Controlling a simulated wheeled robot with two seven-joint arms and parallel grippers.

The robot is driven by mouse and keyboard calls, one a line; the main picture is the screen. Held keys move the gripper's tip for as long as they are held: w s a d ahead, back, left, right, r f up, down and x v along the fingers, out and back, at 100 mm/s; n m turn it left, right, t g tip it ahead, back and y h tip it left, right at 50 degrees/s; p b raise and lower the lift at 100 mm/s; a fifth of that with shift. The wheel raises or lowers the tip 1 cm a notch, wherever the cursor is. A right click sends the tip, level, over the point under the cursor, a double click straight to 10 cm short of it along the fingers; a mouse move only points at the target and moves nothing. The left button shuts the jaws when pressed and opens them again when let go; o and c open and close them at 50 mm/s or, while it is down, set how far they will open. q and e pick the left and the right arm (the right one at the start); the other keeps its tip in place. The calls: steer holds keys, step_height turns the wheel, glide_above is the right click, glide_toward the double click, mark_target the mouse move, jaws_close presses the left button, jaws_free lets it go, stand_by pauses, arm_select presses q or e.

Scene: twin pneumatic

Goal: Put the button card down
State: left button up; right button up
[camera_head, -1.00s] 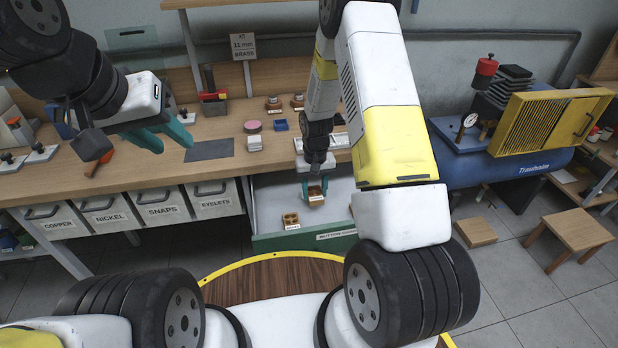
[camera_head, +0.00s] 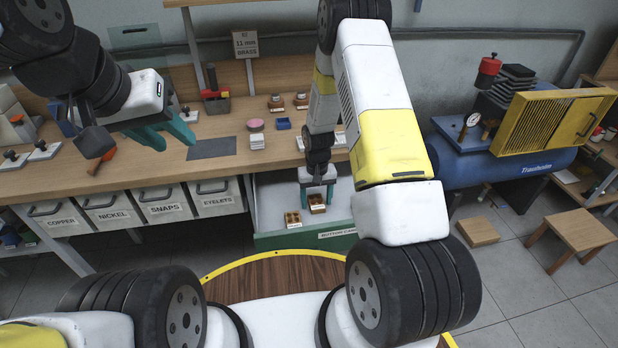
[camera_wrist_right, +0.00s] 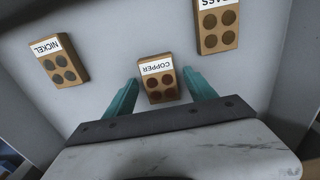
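The button card is a small wooden block with several dark buttons and a white label reading COPPER in the right wrist view (camera_wrist_right: 158,88). It lies in the open grey drawer, and in the head view (camera_head: 316,206) it is below my right gripper. My right gripper (camera_head: 317,196) is inside the drawer. In the right wrist view its teal fingers (camera_wrist_right: 161,76) stand apart on either side of the card, with a narrow gap visible at the right finger. My left gripper (camera_head: 170,137) is open and empty above the workbench.
The drawer (camera_head: 272,241) also holds a NICKEL card (camera_wrist_right: 58,62) and a third card (camera_wrist_right: 218,25) with a partly cut-off label. Drawer walls surround my right gripper. The workbench (camera_head: 110,172) is above, with a pink-topped stack and blue tray. A blue compressor stands right.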

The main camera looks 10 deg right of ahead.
step_height(320, 180, up, 12)
step_height(320, 180, up, 9)
steer(key=t, duration=0.1)
glide_above(316, 201)
steer(key=s, duration=0.2)
steer(key=s+r+t+y, duration=0.15)
steer(key=s+r, duration=0.45)
steer(key=r, duration=0.6)
steer(key=s+r+t, duration=0.2)
steer(key=s+r, duration=0.3)
steer(key=s, duration=0.3)
steer(key=s+r+t, duration=0.1)
steer(key=s+r, duration=0.4)
steer(key=s, duration=0.3)
steer(key=shift+d+t+y, duration=0.15)
steer(key=shift+t+y, duration=0.2)
steer(key=shift+d, duration=0.15)
